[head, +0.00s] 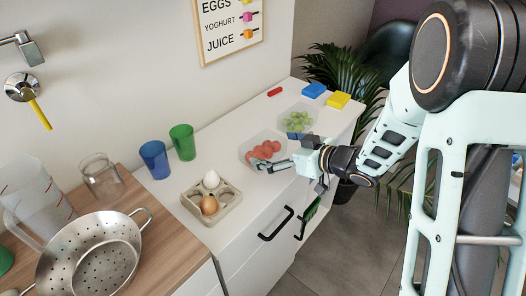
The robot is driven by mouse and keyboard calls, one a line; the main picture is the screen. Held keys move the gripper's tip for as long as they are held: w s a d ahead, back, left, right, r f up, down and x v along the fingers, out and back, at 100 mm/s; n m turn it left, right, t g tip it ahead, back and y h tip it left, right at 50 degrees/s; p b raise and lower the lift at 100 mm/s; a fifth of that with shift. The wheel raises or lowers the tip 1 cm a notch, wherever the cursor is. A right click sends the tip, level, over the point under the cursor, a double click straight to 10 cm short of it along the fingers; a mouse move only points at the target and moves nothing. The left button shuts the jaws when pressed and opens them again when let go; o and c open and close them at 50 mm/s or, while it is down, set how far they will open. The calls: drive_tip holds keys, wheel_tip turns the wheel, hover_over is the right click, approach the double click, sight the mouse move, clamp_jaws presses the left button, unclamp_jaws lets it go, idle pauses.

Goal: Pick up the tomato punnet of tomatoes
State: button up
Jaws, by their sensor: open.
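The tomato punnet (246,150) is a clear container holding several red tomatoes (265,149). It stands on the white counter in the head view, near the middle. My gripper (259,165) reaches in from the right, with its fingertips at the near side of the punnet. It is open, and no object shows between its fingers. Whether the fingers touch the punnet cannot be told. The near right part of the punnet is partly hidden by my gripper.
A similar punnet of green fruit (297,121) stands just behind. An egg tray (226,199), a green cup (183,142) and a blue cup (155,159) stand to the left. A colander (62,250) is at front left. Blue (314,90) and yellow (338,99) blocks lie at the far end.

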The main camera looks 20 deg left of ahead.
sight(263, 146)
drive_tip(key=x, duration=0.4)
drive_tip(key=shift+a+f, duration=0.1)
drive_tip(key=shift+f, duration=0.1)
drive_tip(key=shift+c, duration=0.6)
drive_tip(key=c, duration=1)
